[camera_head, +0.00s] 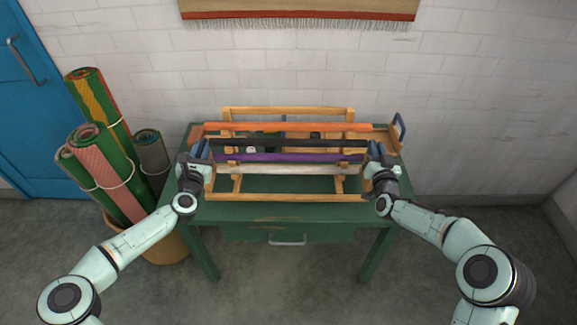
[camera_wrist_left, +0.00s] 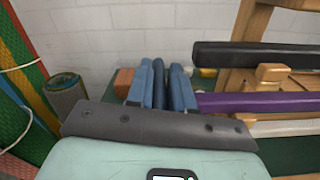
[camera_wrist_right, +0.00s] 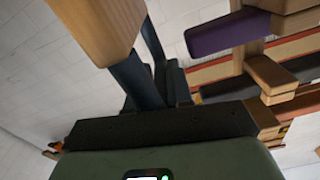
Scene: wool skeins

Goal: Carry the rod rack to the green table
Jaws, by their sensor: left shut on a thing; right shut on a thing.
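The rod rack (camera_head: 340,185) is a wooden frame carrying orange, black, purple and white rods. It stands over the green table (camera_head: 280,213), roughly level; I cannot tell whether its feet touch the top. My left gripper (camera_head: 198,152) is at the rack's left end, shut on a dark blue handle, seen between its fingers in the left wrist view (camera_wrist_left: 159,85). My right gripper (camera_head: 376,152) is at the right end, shut on the rack; in the right wrist view a dark blue bar (camera_wrist_right: 130,78) runs to wood by the fingers, and the exact grip is partly hidden.
A basket (camera_head: 165,245) of rolled rugs (camera_head: 108,175) stands close to the table's left side. A white brick wall (camera_head: 300,70) with a fringed hanging (camera_head: 298,10) is behind. A blue door (camera_head: 30,100) is at far left. The floor in front and right is clear.

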